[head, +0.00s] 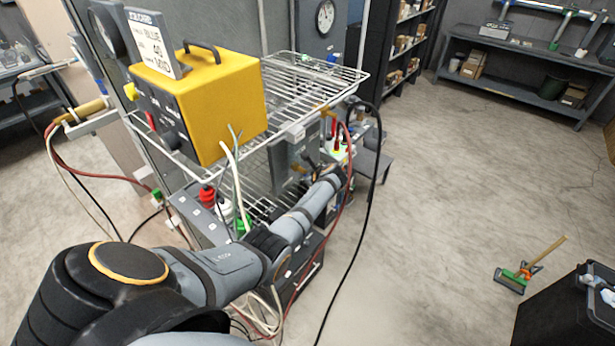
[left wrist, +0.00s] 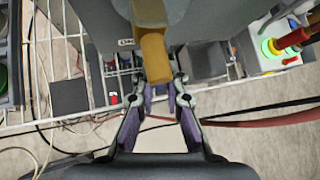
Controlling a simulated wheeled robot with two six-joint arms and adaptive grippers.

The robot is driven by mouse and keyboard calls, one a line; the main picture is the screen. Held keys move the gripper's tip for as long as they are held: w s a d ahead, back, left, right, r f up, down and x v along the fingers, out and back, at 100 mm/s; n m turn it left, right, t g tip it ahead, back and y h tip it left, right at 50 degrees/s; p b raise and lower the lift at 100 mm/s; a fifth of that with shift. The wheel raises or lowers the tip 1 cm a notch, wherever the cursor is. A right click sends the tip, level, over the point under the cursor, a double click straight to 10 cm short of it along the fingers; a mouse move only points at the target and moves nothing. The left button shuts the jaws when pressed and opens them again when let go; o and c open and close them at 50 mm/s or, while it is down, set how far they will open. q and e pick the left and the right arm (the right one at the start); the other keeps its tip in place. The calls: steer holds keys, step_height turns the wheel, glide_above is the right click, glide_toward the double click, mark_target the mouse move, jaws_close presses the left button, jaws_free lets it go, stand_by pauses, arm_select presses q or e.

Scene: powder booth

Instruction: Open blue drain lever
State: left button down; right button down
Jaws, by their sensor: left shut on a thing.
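In the left wrist view a tan-yellow lever handle (left wrist: 154,55) hangs from a grey housing (left wrist: 205,18). My left gripper (left wrist: 162,88) is at its lower end, with the fingertips on either side, shut on it. No blue shows on this handle. In the head view my left arm reaches to a grey box under the wire rack; the fingers are too small and partly hidden there to make out. My right gripper is not in view.
A yellow unit (head: 235,95) with a sign reading BLUE stands on the wire rack (head: 315,80). Red and black hoses (head: 373,175) loop beside my arm. A green-lit control (left wrist: 268,47) sits right of the housing. Open floor (head: 450,180) lies to the right.

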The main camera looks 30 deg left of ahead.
arm_select(q)
steer(key=shift+s+m+g, duration=0.4)
steer(key=shift+m+g, duration=0.1)
steer(key=shift+g, duration=0.4)
steer(key=c, duration=1.4)
jaws_free()
steer(key=shift+o, duration=0.2)
steer(key=v, duration=1.2)
